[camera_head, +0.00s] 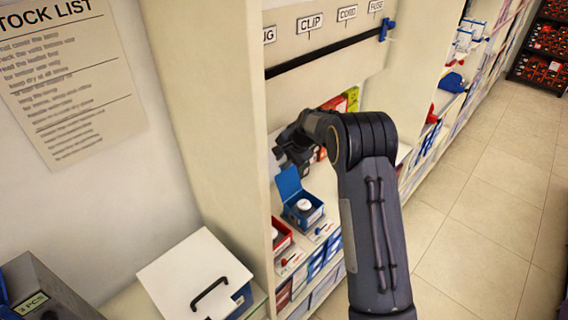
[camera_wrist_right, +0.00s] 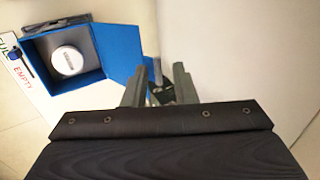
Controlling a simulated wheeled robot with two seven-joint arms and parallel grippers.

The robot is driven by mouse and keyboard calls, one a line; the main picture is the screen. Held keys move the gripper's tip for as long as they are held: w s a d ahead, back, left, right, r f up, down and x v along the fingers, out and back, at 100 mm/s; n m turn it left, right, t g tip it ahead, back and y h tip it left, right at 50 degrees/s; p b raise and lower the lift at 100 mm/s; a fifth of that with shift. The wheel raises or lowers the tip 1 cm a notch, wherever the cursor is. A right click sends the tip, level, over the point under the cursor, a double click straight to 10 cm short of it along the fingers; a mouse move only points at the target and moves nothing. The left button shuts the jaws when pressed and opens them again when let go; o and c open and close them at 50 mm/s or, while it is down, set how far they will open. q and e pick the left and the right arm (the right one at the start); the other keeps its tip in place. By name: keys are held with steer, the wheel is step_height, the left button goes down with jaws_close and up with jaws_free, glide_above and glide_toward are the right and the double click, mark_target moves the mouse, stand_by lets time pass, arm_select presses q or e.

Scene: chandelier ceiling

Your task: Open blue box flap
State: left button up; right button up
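The blue box (camera_head: 303,212) stands on the shelf in the head view, with a white round-topped item inside. Its blue flap (camera_head: 288,183) is raised and leans up and back from the box. In the right wrist view the box (camera_wrist_right: 70,85) is at upper left, and the flap (camera_wrist_right: 120,50) spreads out on its right side. My right gripper (camera_wrist_right: 160,88) is beside the flap's outer edge, its fingers apart with no held object visible. Whether a finger touches the flap is unclear. In the head view this gripper (camera_head: 290,150) is above the box, partly hidden. My left gripper is not in view.
A red box (camera_head: 281,236) is in front of the blue box on the shelf. A white-lidded box with a black handle (camera_head: 196,278) is at lower left. The tall shelf side panel (camera_head: 215,130) stands left of my right arm. Tiled floor (camera_head: 470,230) is clear at right.

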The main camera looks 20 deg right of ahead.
steer(key=b+v, duration=0.1)
steer(key=v, duration=0.5)
steer(key=shift+s+r, duration=0.2)
steer(key=shift+s, duration=0.1)
steer(key=shift+d, duration=0.15)
steer(key=s+a+r+n+y, duration=0.1)
steer(key=s+a+r+n, duration=0.15)
steer(key=s, duration=0.55)
steer(key=s+a+r+n+b, duration=0.1)
steer(key=s+r, duration=0.3)
steer(key=s, duration=0.3)
steer(key=s+a+r+n+y, duration=0.1)
steer(key=s+a+r+n, duration=0.15)
steer(key=s, duration=0.55)
steer(key=s+a+f+n, duration=0.2)
steer(key=s+a+n, duration=0.1)
steer(key=s, duration=0.5)
steer(key=s+a+f+n, duration=0.2)
steer(key=s+f, duration=0.1)
steer(key=s, duration=0.6)
steer(key=shift+s+a+f+n+b, duration=0.25)
steer(key=shift+a+n+b, duration=0.1)
steer(key=shift+n, duration=0.05)
